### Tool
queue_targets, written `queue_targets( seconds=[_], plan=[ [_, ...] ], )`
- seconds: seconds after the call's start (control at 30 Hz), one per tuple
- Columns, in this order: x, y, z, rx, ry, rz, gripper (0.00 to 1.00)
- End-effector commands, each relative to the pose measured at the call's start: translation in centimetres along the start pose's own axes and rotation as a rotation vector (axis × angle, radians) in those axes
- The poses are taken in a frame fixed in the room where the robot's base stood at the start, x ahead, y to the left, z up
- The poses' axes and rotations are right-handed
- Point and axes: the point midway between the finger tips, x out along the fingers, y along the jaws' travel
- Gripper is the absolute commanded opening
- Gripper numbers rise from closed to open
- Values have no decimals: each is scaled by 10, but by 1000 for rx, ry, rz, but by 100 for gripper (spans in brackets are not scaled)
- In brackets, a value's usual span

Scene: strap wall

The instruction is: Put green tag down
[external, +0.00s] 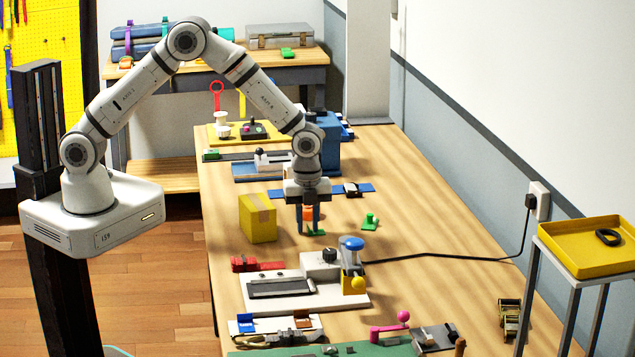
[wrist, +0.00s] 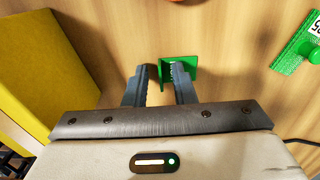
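My gripper (external: 309,222) points down over the wooden bench, between the yellow box and a second green piece. In the wrist view its two fingers (wrist: 160,68) stand apart. A green tag (external: 315,233) is low at the fingertips, at or near the bench top. In the wrist view the green tag (wrist: 190,62) shows beyond the right finger, which hides part of it. A strip of wood shows between the tag and the left finger. Contact with the right finger cannot be told.
A yellow box (external: 258,220) stands close on the left, also in the wrist view (wrist: 45,75). Another green tag (external: 370,222) with a knob lies right; its white label shows in the wrist view (wrist: 303,42). A white device (external: 305,285) sits in front. Bare bench lies right.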

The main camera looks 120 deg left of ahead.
Motion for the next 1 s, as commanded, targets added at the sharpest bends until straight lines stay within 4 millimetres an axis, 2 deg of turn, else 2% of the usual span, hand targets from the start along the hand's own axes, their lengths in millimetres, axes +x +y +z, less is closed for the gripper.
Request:
queue_targets(
  seconds=[0.2,0.33,0.8,1.0],
  plan=[
    [-1,0,0,0,0,0,24],
    [-10,-1,0,0,1,-2,24],
    [-103,-1,0,0,1,-3,24],
    [-121,0,0,0,0,-1,24]
  ],
)
